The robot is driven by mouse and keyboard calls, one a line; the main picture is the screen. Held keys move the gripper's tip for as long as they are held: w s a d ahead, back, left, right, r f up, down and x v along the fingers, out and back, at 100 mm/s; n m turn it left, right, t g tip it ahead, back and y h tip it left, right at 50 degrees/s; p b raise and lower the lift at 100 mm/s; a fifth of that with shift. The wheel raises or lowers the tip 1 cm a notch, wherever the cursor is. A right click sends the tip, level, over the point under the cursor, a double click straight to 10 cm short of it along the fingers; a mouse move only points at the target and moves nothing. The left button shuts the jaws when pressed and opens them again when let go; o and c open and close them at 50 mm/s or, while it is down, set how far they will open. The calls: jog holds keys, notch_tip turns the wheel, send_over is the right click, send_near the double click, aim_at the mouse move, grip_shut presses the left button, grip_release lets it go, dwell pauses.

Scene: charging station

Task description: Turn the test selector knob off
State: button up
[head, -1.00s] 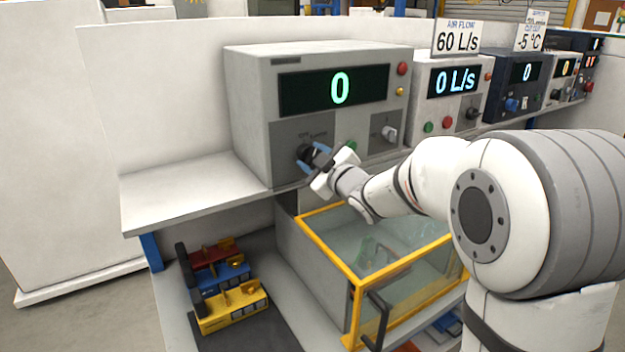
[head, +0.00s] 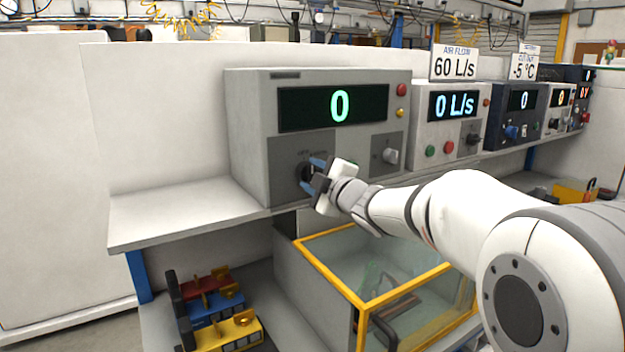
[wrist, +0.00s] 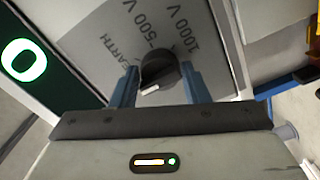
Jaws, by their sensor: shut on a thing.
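The test selector knob (wrist: 158,70) is black and round with a white mark on its lower side in the wrist view. Printed labels EARTH, 500 V and 1000 V fan out above it on a grey panel. My gripper (wrist: 160,84) has one blue finger on each side of the knob and is shut on it. In the head view my gripper (head: 314,170) is at the lower left of the large tester (head: 250,130), hiding most of the knob (head: 303,174). The tester's display (head: 335,107) reads 0.
A second, silver knob (head: 390,156) and red and yellow buttons sit right of my gripper on the tester. Below is a yellow-framed clear box (head: 362,298). The shelf (head: 170,214) left of the tester is bare.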

jog(key=shift+f, duration=0.1)
jog(key=o, duration=1)
jog(key=shift+c, duration=0.2)
jog(key=v, duration=0.8)
